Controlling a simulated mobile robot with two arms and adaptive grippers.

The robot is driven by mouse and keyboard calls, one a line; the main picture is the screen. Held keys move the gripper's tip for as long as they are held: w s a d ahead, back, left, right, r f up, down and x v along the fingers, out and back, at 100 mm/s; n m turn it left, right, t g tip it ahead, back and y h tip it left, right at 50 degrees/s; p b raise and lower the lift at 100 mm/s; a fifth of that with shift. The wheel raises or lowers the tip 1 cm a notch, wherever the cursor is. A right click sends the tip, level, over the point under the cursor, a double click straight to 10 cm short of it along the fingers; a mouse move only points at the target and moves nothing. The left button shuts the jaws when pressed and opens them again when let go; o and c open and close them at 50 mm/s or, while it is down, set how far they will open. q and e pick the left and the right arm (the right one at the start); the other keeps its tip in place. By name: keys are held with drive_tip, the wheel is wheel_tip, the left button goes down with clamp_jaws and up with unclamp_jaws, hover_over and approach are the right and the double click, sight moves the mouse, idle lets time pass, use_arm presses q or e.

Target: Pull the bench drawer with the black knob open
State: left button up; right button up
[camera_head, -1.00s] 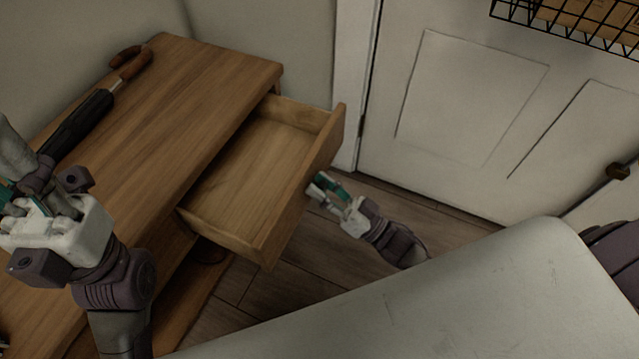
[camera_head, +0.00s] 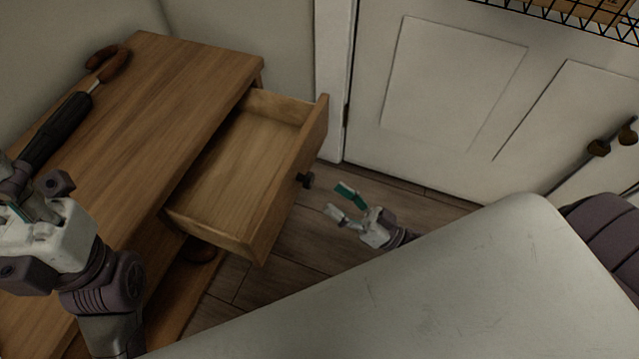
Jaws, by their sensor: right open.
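The wooden bench (camera_head: 150,110) stands at the left. Its drawer (camera_head: 240,165) is pulled well out and looks empty inside. The black knob (camera_head: 305,181) sits on the outer face of the drawer front. My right gripper (camera_head: 340,202) is open and empty, to the right of the knob and apart from it, over the floor. My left gripper (camera_head: 15,195) is at the left edge over the bench top, partly cut off by the frame; its fingers are not clear.
A white door (camera_head: 450,95) with dark handles closes off the back right. A black wire basket (camera_head: 570,15) shows at the top right. Wooden floor (camera_head: 290,235) lies around the drawer.

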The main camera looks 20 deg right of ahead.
drive_tip(key=v, duration=0.4)
idle(0.5)
